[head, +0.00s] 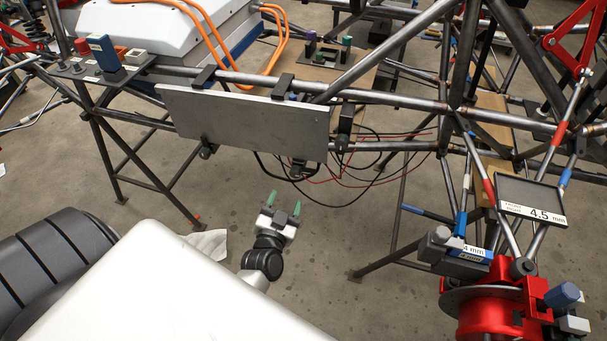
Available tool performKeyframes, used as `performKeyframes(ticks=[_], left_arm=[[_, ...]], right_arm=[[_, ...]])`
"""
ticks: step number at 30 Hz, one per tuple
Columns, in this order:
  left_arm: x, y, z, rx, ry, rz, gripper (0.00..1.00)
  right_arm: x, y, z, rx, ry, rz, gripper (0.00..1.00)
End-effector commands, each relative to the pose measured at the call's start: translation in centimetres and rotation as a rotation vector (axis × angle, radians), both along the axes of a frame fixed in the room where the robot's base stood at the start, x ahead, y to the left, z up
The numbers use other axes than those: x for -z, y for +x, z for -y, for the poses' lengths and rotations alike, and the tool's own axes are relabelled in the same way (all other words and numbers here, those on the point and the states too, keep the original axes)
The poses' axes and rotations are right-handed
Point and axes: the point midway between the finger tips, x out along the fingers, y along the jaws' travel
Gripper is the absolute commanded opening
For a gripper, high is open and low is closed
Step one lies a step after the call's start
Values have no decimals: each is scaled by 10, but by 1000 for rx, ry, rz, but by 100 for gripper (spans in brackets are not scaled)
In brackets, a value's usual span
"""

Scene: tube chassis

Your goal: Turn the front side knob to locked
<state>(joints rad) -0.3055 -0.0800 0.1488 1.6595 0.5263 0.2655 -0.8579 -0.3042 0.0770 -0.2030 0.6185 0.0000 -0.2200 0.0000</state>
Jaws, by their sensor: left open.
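A flat grey panel (245,122) is mounted on the tube chassis (395,98). Small dark knob-like fittings show under its lower edge, one at the left (206,151) and one at the right (298,169). Another dark fitting (343,125) sits at its right end. I cannot tell which of these is the front side knob, or whether it is locked. My left gripper (283,204) is open and empty, with green fingertips, below the panel and apart from it. My right gripper is out of view.
Loose red and black cables (375,160) hang right of the panel. A red hub with a disc (495,300) and a small black tray (530,193) are at the right. Dark stand legs (385,250) reach the floor. The floor around my gripper is mostly clear.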

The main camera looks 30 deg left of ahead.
Motion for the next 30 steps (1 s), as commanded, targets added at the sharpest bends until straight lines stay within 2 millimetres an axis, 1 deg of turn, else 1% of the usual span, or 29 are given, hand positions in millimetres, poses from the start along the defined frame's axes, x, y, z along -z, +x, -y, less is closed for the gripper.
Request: performKeyframes(ticks=[1,3,6,9,13,18,26,27,29,30], left_arm=[[-1,10,-3,0,0,3,58],[-1,23,-7,1,0,3,58],[-1,42,-12,1,1,3,58],[0,59,-17,3,-2,2,58],[0,76,-23,2,0,0,58],[0,87,-26,2,-1,0,58],[0,88,-27,2,0,-2,58],[0,88,-27,2,0,-2,56],[0,88,-26,3,-1,-2,47],[0,88,-26,2,0,-2,41]], right_arm=[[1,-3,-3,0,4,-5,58],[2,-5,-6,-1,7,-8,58],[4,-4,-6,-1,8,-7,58],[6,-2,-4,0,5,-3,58],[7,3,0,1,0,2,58],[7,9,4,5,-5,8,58],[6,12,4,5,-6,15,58],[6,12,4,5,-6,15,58],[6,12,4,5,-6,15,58],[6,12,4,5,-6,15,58]])
